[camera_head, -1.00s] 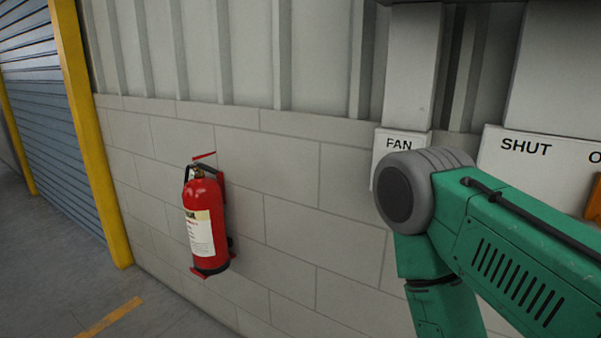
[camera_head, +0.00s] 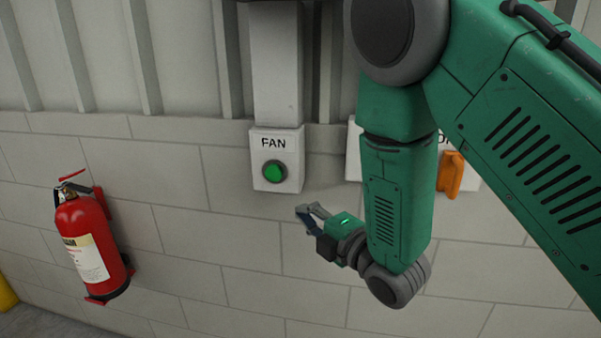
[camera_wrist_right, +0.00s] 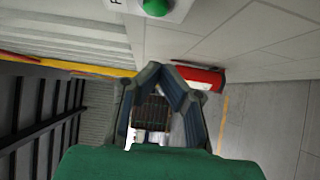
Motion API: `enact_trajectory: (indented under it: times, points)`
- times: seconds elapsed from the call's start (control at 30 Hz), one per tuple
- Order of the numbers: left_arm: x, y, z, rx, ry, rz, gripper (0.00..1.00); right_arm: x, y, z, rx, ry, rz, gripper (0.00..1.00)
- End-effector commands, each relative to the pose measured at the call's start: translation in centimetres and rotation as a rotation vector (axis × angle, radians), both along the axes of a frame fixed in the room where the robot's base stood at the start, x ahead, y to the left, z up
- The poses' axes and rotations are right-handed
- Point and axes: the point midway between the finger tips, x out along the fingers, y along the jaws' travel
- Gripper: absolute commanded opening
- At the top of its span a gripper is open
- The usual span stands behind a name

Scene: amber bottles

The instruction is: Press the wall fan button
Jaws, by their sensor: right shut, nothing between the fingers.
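The fan button (camera_head: 274,172) is a round green button on a white wall box labelled FAN (camera_head: 273,145). In the head view the box is on the block wall, left of my right arm. My right gripper (camera_head: 302,211) is below and slightly right of the box, apart from the button, with its fingers shut and empty. In the right wrist view the green button (camera_wrist_right: 156,6) is at the top edge, above the closed fingertips (camera_wrist_right: 168,68). My left gripper is in neither view.
A red fire extinguisher (camera_head: 88,245) hangs on the wall at the left. Behind my right arm is a second white box, partly hidden, with an orange handle (camera_head: 451,174). The wall between the extinguisher and the FAN box is clear.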

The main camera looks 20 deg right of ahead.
Motion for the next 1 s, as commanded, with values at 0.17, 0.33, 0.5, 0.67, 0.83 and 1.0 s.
enact_trajectory:
  times: [0.17,0.33,0.5,0.67,0.83,1.0]
  points:
    - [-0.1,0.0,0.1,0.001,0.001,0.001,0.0,0.2,0.2,1.0,-0.026,-0.039,0.01,0.0]
    - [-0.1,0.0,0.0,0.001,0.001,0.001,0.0,0.2,0.0,0.9,-0.022,-0.036,0.008,0.0]
    - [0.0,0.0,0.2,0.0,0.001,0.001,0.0,0.8,0.1,0.9,-0.021,-0.035,0.009,0.0]
    - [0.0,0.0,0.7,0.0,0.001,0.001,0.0,3.0,0.9,1.0,-0.02,-0.037,0.009,0.0]
    - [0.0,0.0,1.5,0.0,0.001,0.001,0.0,6.6,2.0,1.1,-0.019,-0.036,0.009,0.0]
    - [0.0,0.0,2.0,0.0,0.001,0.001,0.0,9.9,3.0,1.2,-0.02,-0.037,0.008,0.0]
